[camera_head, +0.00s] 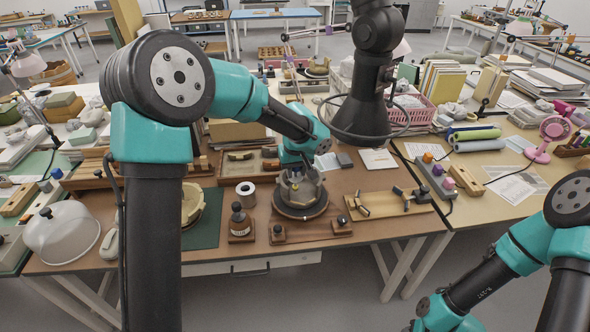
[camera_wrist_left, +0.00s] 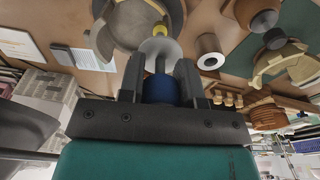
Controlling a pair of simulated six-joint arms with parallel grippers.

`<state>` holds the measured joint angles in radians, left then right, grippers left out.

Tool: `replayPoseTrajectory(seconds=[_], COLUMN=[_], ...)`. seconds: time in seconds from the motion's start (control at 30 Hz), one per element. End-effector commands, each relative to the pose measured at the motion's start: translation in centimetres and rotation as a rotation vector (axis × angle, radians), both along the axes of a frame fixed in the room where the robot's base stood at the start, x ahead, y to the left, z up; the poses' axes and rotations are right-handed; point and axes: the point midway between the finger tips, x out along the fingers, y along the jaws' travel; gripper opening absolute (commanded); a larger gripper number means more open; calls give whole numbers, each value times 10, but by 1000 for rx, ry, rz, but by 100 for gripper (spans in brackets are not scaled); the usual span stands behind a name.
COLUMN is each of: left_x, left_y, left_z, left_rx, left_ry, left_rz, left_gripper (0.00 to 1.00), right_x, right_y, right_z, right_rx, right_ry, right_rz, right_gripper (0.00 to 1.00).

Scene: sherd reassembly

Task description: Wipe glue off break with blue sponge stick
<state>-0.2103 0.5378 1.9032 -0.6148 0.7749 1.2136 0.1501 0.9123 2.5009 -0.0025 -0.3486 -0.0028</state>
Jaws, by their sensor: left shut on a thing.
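My left gripper (camera_wrist_left: 160,78) is shut on the sponge stick (camera_wrist_left: 161,88), whose blue part sits between the fingers in the left wrist view. Beyond the fingers are a pale round part and a small yellow end. In the head view my left gripper reaches down over the turntable (camera_head: 301,209), and the held stick is hard to make out there. A grey-brown broken vessel (camera_head: 297,190) stands on the turntable, partly hidden by the gripper. I cannot tell whether the stick touches its break. My right gripper is out of the picture.
A brown glue bottle (camera_head: 240,218) and a tape roll (camera_head: 246,193) stand left of the turntable. A curved tan sherd (camera_head: 192,203) lies on the green mat (camera_head: 206,230), partly behind my arm. A wooden tray (camera_head: 390,205) with tools lies to the right.

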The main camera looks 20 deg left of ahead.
Motion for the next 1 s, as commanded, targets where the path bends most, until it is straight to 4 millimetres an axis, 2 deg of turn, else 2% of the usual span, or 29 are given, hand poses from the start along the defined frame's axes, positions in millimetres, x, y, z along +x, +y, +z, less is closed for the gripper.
replayPoseTrajectory(seconds=[1.0], left_x=[7], left_y=[4], left_z=[-35], left_rx=[1], left_ry=[0], left_rz=[1], left_gripper=[18], right_x=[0], right_y=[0], right_z=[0], right_rx=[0], right_ry=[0], right_rz=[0], right_gripper=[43])
